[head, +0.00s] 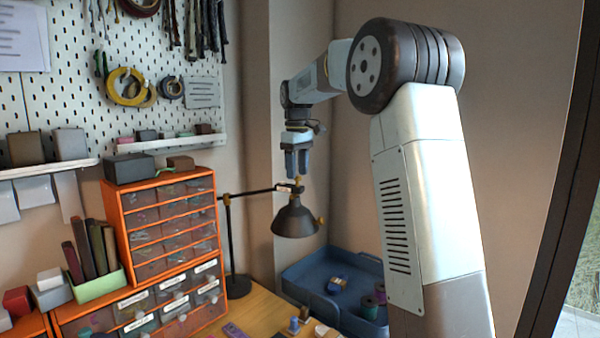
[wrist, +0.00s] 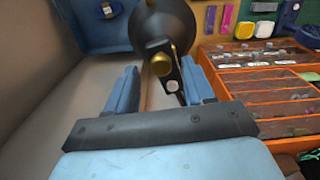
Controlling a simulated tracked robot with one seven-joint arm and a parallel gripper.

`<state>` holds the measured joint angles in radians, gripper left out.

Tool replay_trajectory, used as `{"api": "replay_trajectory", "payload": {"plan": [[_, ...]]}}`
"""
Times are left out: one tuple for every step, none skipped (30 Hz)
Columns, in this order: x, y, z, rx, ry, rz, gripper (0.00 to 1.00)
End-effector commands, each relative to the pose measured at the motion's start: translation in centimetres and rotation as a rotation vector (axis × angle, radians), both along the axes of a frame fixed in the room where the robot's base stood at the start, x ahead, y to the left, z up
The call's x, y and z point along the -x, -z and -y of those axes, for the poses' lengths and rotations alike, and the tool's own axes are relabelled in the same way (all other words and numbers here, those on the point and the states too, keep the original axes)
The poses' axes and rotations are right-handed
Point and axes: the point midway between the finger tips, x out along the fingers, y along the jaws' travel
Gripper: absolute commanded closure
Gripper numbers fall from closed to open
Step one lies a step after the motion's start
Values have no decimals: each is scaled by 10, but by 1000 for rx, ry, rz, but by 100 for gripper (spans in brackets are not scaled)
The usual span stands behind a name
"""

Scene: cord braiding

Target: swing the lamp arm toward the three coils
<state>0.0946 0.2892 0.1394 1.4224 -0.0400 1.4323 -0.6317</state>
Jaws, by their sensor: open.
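The lamp has a dark shade (head: 295,218), a thin dark lamp arm (head: 258,191) and an upright post (head: 229,235). My gripper (head: 297,176) points down over the shade end of the lamp arm, its fingers open. In the wrist view, the brass knob (wrist: 160,64) and the end of the lamp arm show between my open fingers (wrist: 159,72), with the shade (wrist: 165,22) beyond. Contact cannot be told. Several coils, one yellow (head: 114,92), hang on the pegboard. Spools (head: 369,308) sit in the blue tray; which ones are the three coils is unclear.
The blue tray (head: 312,297) stands right of the lamp on the wooden table (head: 262,306). An orange drawer cabinet (head: 123,226) stands close left of the post. Small items lie at the table's front. A wall is behind the lamp.

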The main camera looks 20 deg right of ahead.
Motion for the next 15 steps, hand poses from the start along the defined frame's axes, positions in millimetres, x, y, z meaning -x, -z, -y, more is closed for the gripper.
{"api": "replay_trajectory", "payload": {"plan": [[1, 4, 0, 0, 0, -2, 47], [1, 6, 0, 0, 0, -2, 47], [0, 8, 0, 0, 0, -1, 47], [0, 10, 0, 1, 0, -1, 47], [0, 10, 0, 0, 0, 0, 47], [0, 11, 0, 0, 0, 0, 47], [0, 11, 0, 0, 0, 0, 47], [0, 12, 0, 0, 0, 0, 47], [0, 12, 0, 0, 0, 0, 47], [0, 12, 0, 0, 0, 0, 47], [0, 12, 0, 0, 1, 0, 47], [0, 12, 0, 0, 1, 0, 47], [0, 12, 0, 0, 1, 0, 47], [0, 12, 0, 0, 1, 0, 47], [0, 12, 1, 0, 1, 0, 51]]}}
